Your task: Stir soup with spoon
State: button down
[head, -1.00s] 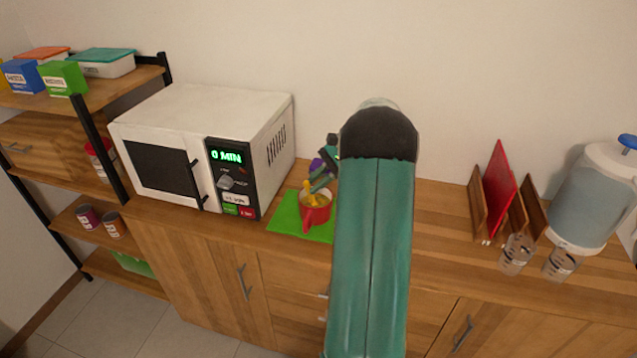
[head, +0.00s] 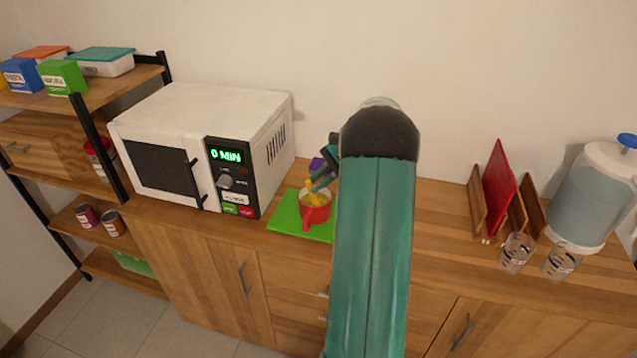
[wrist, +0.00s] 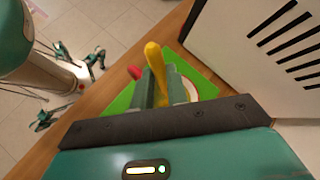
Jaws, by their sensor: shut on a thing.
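In the wrist view the yellow spoon (wrist: 153,55) stands between the two fingers of my gripper (wrist: 165,85). My arm hides part of the counter, and the spoon's tip is hidden.
A white microwave (head: 190,145) reading 0 MIN stands close on the left. A purple item (head: 317,164) is behind the cup. At right are a rack with a red board (head: 499,190), two glasses (head: 515,253) and a water dispenser (head: 590,200).

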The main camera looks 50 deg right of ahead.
jog(key=shift+s+a, duration=0.1)
jog(key=shift+s, duration=0.05)
jog(key=shift+s+r, duration=0.1)
jog(key=shift+r, duration=0.05)
jog(key=s+a+r, duration=0.1)
jog(key=a+r, duration=0.2)
jog(key=r, duration=0.3)
jog(key=shift+s+r, duration=0.2)
jog(key=shift+r, duration=0.15)
jog(key=shift+r, duration=0.1)
dwell(0.5)
notch_tip(320, 180, up, 5)
jog(key=shift+f, duration=0.1)
dwell(0.4)
jog(key=shift+f, duration=0.1)
dwell(0.4)
